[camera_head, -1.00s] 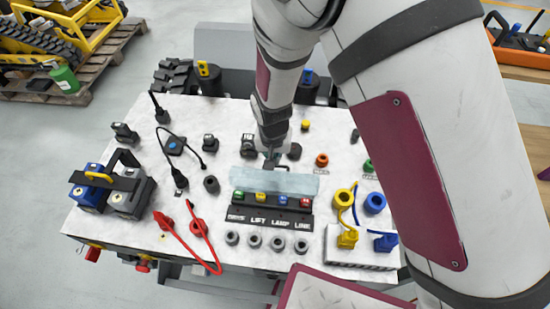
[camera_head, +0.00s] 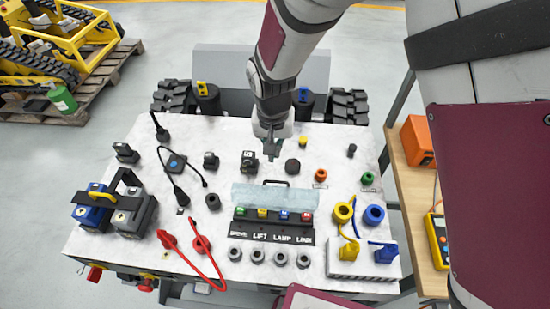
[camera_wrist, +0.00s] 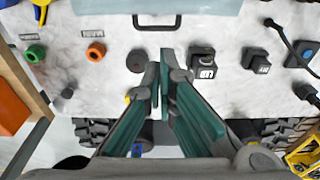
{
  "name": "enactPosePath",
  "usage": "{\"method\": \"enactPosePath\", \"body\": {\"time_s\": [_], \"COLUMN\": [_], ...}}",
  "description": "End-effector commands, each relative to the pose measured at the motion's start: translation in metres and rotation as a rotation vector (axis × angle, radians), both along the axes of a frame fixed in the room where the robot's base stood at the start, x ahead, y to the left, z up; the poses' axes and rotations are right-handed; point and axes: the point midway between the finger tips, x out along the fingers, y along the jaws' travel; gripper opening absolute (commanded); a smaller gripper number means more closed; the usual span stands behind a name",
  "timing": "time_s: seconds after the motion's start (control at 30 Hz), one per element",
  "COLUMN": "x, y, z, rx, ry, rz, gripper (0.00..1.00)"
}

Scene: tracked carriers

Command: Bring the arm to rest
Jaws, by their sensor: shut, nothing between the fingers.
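My gripper (camera_head: 271,148) hangs above the far middle part of the white panel top (camera_head: 135,225), between a black square switch (camera_head: 249,161) and a round black knob (camera_head: 292,166). In the wrist view its green-padded fingers (camera_wrist: 160,75) are shut with nothing between them. The fingertips appear apart from the panel, near the handle (camera_wrist: 157,22) of the clear cover (camera_head: 275,196). My arm reaches in from the upper right.
A black carrier with blue and grey blocks (camera_head: 133,216) sits at the panel's left. Red cables (camera_head: 205,262) lie at the front left, yellow and blue connectors (camera_head: 348,250) at the front right. A wooden bench (camera_head: 415,185) with an orange box (camera_head: 417,140) stands to the right.

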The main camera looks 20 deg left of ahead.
Motion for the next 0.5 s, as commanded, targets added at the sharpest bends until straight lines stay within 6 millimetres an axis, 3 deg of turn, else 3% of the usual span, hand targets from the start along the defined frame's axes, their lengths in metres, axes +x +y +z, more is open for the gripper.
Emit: {"method": "enactPosePath", "body": {"time_s": [0.13, 0.37, 0.5], "x": [0.000, -0.001, 0.004], "y": [0.000, 0.000, -0.011], "z": [0.015, 0.020, 0.035], "rx": [0.001, -0.001, 0.012], "ry": [-0.002, 0.001, -0.005], "rz": [0.002, 0.001, -0.012], "gripper": [0.00, 0.00, 0.00]}}
